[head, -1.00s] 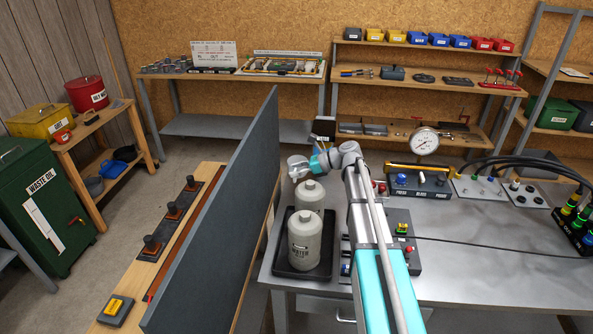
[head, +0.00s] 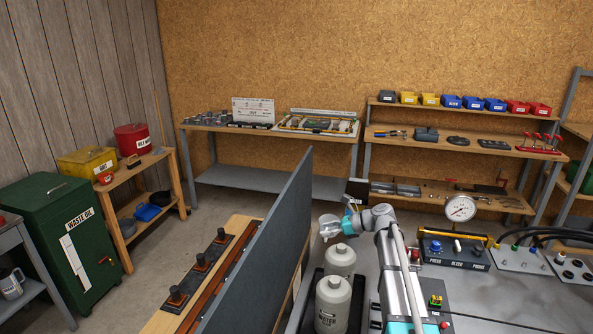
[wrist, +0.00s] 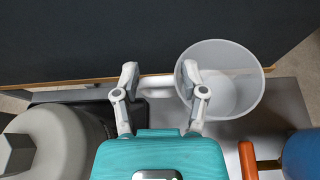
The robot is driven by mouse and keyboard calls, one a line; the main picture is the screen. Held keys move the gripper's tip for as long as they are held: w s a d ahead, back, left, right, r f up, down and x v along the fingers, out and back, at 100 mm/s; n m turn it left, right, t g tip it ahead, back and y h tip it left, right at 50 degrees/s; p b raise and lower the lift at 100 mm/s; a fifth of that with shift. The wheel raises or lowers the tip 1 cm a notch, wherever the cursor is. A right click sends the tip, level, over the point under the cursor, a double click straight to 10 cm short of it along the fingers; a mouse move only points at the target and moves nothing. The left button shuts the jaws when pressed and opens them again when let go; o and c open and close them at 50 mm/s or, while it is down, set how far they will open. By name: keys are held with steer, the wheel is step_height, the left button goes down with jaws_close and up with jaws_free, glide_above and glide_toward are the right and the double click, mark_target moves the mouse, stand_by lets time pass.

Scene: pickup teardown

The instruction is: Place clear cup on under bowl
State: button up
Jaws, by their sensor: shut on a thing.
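A clear, whitish see-through cup (wrist: 221,82) is at my gripper (wrist: 158,78) in the wrist view, its open mouth facing the camera. My gripper's two fingers stand apart, with a pale bar like the cup's handle between them. The right finger overlaps the cup's left side. My gripper is shut on the cup, held near a dark upright panel; exact contact is hard to tell. I cannot identify the bowl of the task with certainty.
Two pale canisters (head: 332,303) stand in a black tray below my arm. A tall grey panel (head: 262,255) rises left of the bench. A wooden stand at left holds a blue container (head: 147,212) on its lower shelf. A pressure gauge (head: 460,208) stands right. Open floor lies behind the panel.

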step_height(320, 180, up, 14)
steer(key=p, duration=1.3)
steer(key=shift+f, duration=0.15)
step_height(320, 180, down, 14)
steer(key=b, duration=1.4)
steer(key=shift+f, duration=0.2)
step_height(320, 180, up, 15)
steer(key=p, duration=1.4)
steer(key=shift+p, duration=0.35)
steer(key=shift+s+f, duration=0.1)
steer(key=shift+f, duration=0.05)
